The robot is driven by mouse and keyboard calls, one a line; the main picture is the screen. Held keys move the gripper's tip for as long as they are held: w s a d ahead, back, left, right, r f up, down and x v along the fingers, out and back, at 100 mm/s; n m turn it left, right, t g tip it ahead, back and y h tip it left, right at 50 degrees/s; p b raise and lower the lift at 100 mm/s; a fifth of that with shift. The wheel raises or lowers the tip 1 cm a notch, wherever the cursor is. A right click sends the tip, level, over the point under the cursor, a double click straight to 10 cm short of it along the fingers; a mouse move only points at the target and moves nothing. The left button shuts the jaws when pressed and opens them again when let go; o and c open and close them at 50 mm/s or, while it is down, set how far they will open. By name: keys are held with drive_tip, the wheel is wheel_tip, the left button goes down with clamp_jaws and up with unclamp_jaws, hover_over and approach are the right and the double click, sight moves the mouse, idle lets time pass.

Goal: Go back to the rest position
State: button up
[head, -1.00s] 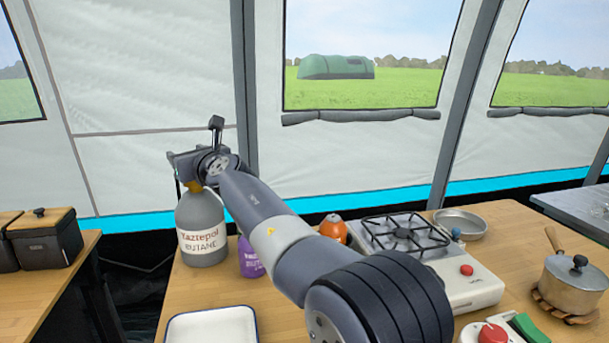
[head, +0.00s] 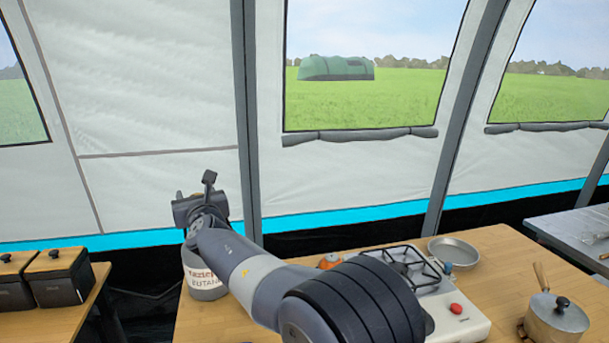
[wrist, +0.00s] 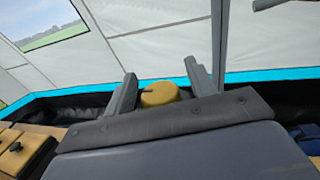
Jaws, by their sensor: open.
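My gripper (head: 182,207) is at the far end of my arm, just above a grey butane bottle (head: 203,283) in the head view. My wrist hides the bottle's top there. In the wrist view my gripper (wrist: 160,78) is open, with its two dark fingers spread apart.
A camping stove (head: 455,300) and a metal pan (head: 453,250) stand on the wooden table (head: 503,262). A lidded pot (head: 556,318) is at right, dark canisters (head: 62,278) at left. My arm partly hides an orange object (head: 328,261). The tent wall rises behind.

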drive_tip(key=shift+d+r+m+t+h+p, duration=0.15)
drive_tip(key=shift+m+t+h+p, duration=0.6)
drive_tip(key=shift+p, duration=2)
drive_tip(key=shift+d+m+h+p, duration=0.1)
drive_tip(key=shift+m+h+p, duration=0.25)
drive_tip(key=shift+h+p, duration=0.35)
